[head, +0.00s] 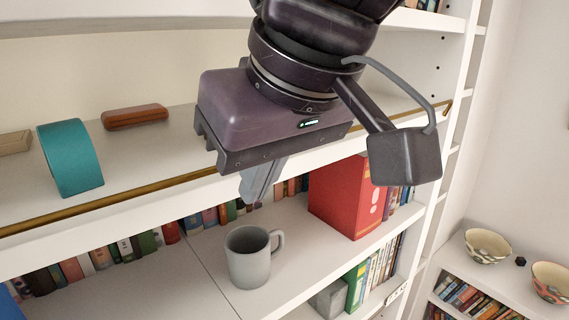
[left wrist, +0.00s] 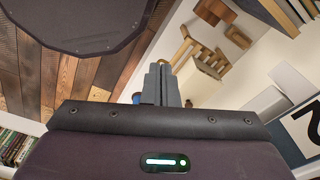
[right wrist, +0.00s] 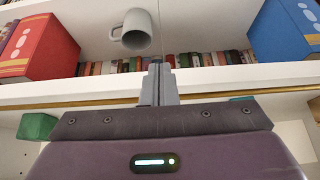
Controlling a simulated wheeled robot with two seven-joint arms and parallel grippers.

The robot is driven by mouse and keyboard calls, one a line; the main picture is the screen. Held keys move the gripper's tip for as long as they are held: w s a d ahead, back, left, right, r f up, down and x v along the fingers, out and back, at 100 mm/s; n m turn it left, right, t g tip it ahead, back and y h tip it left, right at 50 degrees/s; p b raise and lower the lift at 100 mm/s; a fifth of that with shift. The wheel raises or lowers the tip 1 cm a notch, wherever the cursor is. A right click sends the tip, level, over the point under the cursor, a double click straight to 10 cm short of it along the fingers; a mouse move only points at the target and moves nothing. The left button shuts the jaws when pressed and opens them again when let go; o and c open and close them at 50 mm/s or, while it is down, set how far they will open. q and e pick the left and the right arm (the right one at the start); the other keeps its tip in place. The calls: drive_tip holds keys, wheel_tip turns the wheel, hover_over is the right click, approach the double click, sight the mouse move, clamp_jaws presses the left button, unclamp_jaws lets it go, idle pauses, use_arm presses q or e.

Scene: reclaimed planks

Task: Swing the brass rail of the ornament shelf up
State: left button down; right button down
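The brass rail (head: 120,204) runs along the front edge of the ornament shelf (head: 200,120), low against the white board. Its right end (head: 447,108) shows by the shelf's upright. The middle is hidden behind my right gripper (head: 260,182), whose fingers point down in front of the shelf edge. In the right wrist view, the rail (right wrist: 285,90) passes across behind the fingers (right wrist: 158,82), which are together with nothing visible between them. I cannot tell whether they touch the rail. My left gripper (left wrist: 162,84) is shut and empty in the left wrist view, away from the shelf.
On the ornament shelf stand a teal ring-shaped ornament (head: 70,158) and a red-brown case (head: 135,116). Below are a grey mug (head: 248,256), a red box (head: 348,195) and books. Bowls (head: 487,246) stand at the right. A wooden chair (left wrist: 200,55) shows near the left gripper.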

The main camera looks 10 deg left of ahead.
use_arm(q)
drive_tip(key=shift+s+d, duration=0.2)
drive_tip(key=shift+d, duration=0.3)
use_arm(e)
drive_tip(key=shift+w+a, duration=0.15)
drive_tip(key=shift+a, duration=0.1)
drive_tip(key=shift+w, duration=0.1)
use_arm(q)
drive_tip(key=shift+s+a, duration=0.1)
drive_tip(key=shift+a, duration=0.1)
use_arm(e)
drive_tip(key=shift+w+a, duration=0.35)
drive_tip(key=shift+a, duration=0.15)
drive_tip(key=shift+w+a, duration=0.35)
drive_tip(key=shift+a, duration=0.15)
use_arm(q)
drive_tip(key=shift+f+b, duration=0.8)
drive_tip(key=shift+f, duration=0.05)
use_arm(e)
drive_tip(key=s+d, duration=0.1)
drive_tip(key=d, duration=0.1)
drive_tip(key=s+d, duration=0.2)
